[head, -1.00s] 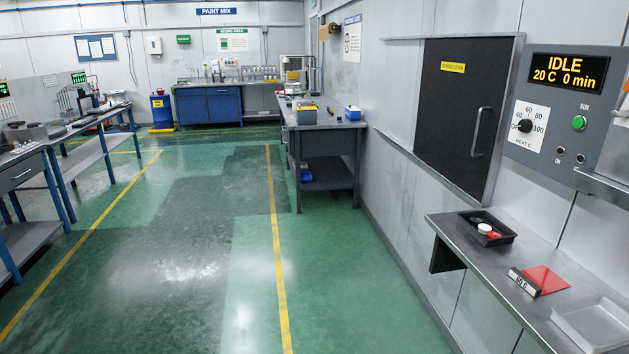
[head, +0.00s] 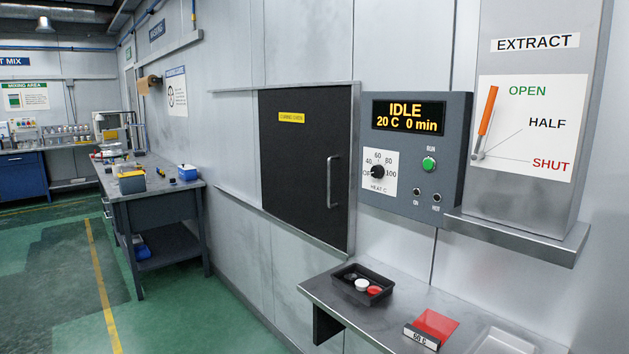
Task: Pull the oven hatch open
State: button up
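The oven hatch (head: 298,170) is a dark panel in a metal frame on the grey wall, in the middle of the head view. It is shut. It bears a yellow label that appears to read "CURING OVEN". Its upright metal handle (head: 333,184) is on the right side of the panel. The control panel (head: 415,155) right of the hatch reads IDLE, 20 C, 0 min. My gripper is not in view.
A steel shelf (head: 385,318) below the hatch holds a black tray (head: 347,288) with white and red items, a red sheet (head: 437,323) and a "60 C" sign. An extract lever (head: 487,112) points near OPEN at right. Green floor (head: 180,320) is clear at left.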

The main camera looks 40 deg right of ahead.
aim_at(304, 132)
jog(key=u, duration=0.05)
jog(key=i, duration=1.3)
jog(key=u, duration=0.45)
